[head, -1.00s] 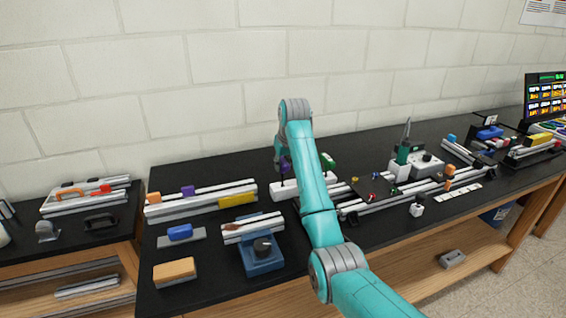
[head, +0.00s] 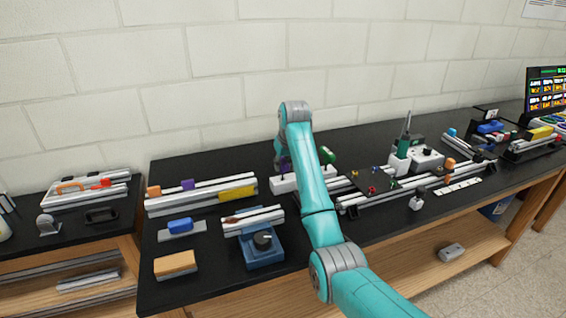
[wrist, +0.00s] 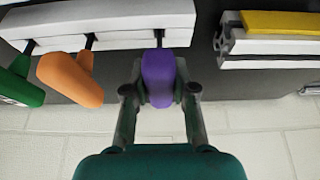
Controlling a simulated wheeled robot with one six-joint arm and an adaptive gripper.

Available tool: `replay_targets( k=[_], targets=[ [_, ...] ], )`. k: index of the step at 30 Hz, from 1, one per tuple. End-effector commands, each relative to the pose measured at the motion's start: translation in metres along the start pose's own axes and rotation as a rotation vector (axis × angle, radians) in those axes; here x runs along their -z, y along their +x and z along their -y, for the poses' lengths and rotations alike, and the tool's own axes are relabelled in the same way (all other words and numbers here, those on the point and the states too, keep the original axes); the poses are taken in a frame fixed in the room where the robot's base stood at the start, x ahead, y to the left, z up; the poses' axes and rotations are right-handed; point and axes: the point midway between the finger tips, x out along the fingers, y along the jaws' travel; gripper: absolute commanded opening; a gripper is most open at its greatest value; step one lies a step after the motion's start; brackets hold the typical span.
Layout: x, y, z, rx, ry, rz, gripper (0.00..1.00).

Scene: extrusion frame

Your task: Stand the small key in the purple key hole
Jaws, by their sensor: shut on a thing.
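My gripper (wrist: 160,92) is shut on the purple handle of a key (wrist: 158,75) in the wrist view. The key's dark shaft points to a white block (wrist: 130,12); I cannot tell whether its tip is in the block. In the head view the purple handle (head: 285,163) shows beside my arm, above the white block (head: 284,185). An orange-handled key (wrist: 72,80) and a green-handled key (wrist: 20,82) stand at the same block. A purple block (head: 188,185) sits on the rails at left; no hole is discernible in it.
An orange block (head: 153,191) and a yellow block (head: 237,193) are also on the left rails. A blue fixture (head: 263,250) stands in front. Rails with small coloured parts (head: 390,192) lie to the right. The wall is close behind the bench (head: 210,282).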

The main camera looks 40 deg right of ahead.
Motion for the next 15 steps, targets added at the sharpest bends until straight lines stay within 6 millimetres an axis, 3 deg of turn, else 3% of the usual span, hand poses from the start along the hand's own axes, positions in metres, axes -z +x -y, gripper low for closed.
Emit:
replay_targets(
  k=[9,10,12,15],
  targets=[
    [-0.0006,0.0013,0.0,0.0,0.0,0.0,0.0],
    [-0.0006,0.0013,0.0,0.0,0.0,0.0,0.33],
    [-0.0006,0.0013,0.0,0.0,0.0,0.0,0.5],
    [-0.0006,0.0013,0.0,0.0,0.0,0.0,0.55]
  ],
)
